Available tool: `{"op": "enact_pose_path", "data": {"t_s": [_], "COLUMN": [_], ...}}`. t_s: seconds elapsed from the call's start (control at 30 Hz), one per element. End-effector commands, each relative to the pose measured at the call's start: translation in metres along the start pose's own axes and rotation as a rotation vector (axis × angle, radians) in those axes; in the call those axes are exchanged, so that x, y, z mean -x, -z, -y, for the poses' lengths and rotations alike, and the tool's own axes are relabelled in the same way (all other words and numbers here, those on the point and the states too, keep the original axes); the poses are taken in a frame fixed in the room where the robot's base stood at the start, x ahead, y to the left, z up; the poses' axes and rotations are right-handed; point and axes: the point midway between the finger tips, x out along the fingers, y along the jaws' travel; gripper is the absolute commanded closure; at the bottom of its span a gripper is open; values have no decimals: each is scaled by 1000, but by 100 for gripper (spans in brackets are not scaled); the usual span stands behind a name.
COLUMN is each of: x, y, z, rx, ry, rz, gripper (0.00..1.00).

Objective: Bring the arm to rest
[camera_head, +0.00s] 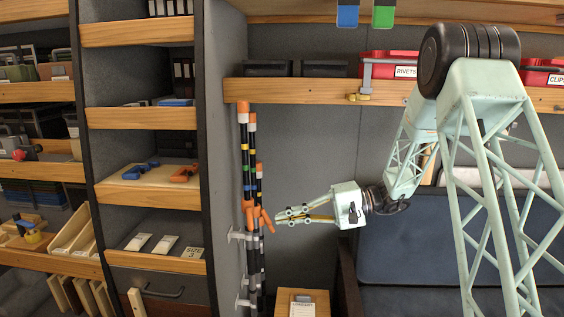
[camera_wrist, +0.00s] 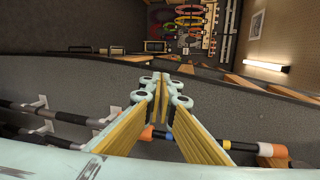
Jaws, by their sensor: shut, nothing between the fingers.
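My arm (camera_head: 480,120) reaches down from the upper right in the head view, and its gripper points left. My gripper (camera_head: 277,217) is shut and empty, its fingertips close to the banded black rods (camera_head: 245,160) with orange ends by the grey side panel. Whether the fingertips touch the rods I cannot tell. In the wrist view my gripper (camera_wrist: 162,78) has its yellow-lined fingers together at the tips. A rod with white, orange and blue bands (camera_wrist: 205,142) passes behind the fingers, partly hidden by them. White hooks (camera_head: 240,236) stick out from the panel low down.
A wooden shelf (camera_head: 300,91) with a red rivets bin (camera_head: 388,65) runs above the gripper. Shelves of parts (camera_head: 150,190) fill the left. A small wooden box (camera_head: 303,300) stands below. A dark blue cushioned seat (camera_head: 425,240) lies behind my arm.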

Motion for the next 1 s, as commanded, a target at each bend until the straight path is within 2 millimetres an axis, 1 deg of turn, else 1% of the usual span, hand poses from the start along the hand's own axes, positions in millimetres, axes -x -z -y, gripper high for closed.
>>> {"op": "enact_pose_path", "data": {"t_s": [0.03,0.4,0.73,1.0], "x": [0,4,13,23], "y": [-9,-70,-124,-168], "z": [7,34,52,61], "rx": [2,1,4,11], "ry": [-17,-149,-270,-372], "rz": [9,62,92,106], "gripper": [100,100,100,100]}}
